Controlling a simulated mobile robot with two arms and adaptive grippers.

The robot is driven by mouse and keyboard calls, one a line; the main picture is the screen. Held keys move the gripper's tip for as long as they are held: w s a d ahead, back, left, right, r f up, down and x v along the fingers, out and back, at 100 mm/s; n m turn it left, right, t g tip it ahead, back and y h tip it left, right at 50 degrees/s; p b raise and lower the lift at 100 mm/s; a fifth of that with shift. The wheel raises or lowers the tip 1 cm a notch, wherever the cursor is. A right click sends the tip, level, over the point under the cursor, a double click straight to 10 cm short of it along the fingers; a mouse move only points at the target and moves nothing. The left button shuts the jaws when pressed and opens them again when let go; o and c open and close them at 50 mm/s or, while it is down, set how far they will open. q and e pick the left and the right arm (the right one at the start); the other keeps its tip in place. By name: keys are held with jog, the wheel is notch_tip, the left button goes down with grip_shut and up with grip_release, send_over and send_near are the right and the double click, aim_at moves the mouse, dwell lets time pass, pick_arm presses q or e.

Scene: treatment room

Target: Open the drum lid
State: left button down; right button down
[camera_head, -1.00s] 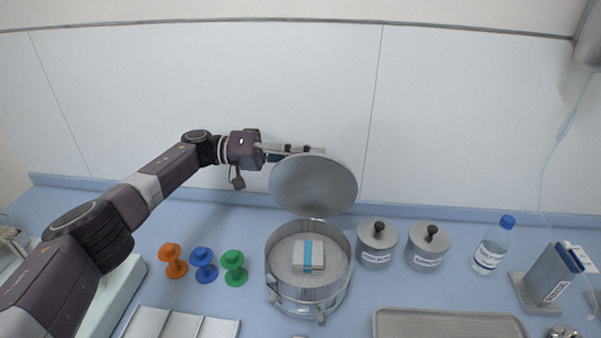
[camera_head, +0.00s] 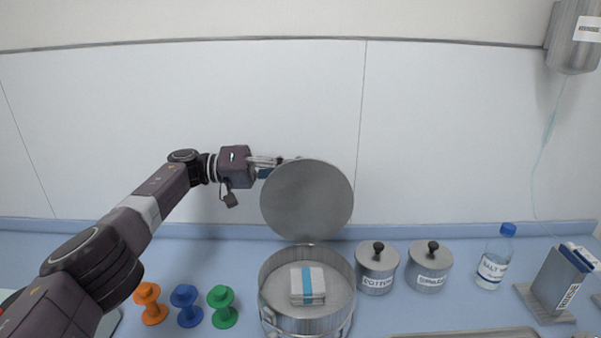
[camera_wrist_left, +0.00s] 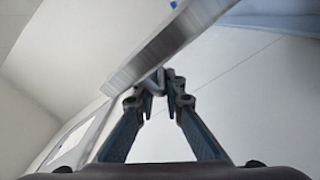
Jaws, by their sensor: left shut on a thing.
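The round metal drum (camera_head: 307,318) stands on the blue counter with its top uncovered. Its lid (camera_head: 307,200) stands raised nearly upright at the drum's back edge, its flat grey face toward me. A folded pale pack with a blue strip (camera_head: 307,284) lies inside the drum. My left gripper (camera_head: 277,163) is at the upper left of the lid, its fingertips partly hidden behind it. In the left wrist view the gripper (camera_wrist_left: 160,85) is closed at the lid's edge (camera_wrist_left: 165,50); the exact part it grips is hard to make out. My right gripper is not in view.
Orange (camera_head: 150,303), blue (camera_head: 186,305) and green (camera_head: 222,306) spools stand left of the drum. Two lidded canisters (camera_head: 377,268) (camera_head: 429,267), a bottle (camera_head: 494,258) and a box holder (camera_head: 552,285) stand to the right. The wall is close behind the lid.

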pick_arm(q)
jog(key=shift+f, duration=0.7)
jog(key=c, duration=2.1)
grip_release()
jog(key=shift+r, duration=0.25)
notch_tip(320, 180, up, 10)
jog(key=shift+r, duration=0.1)
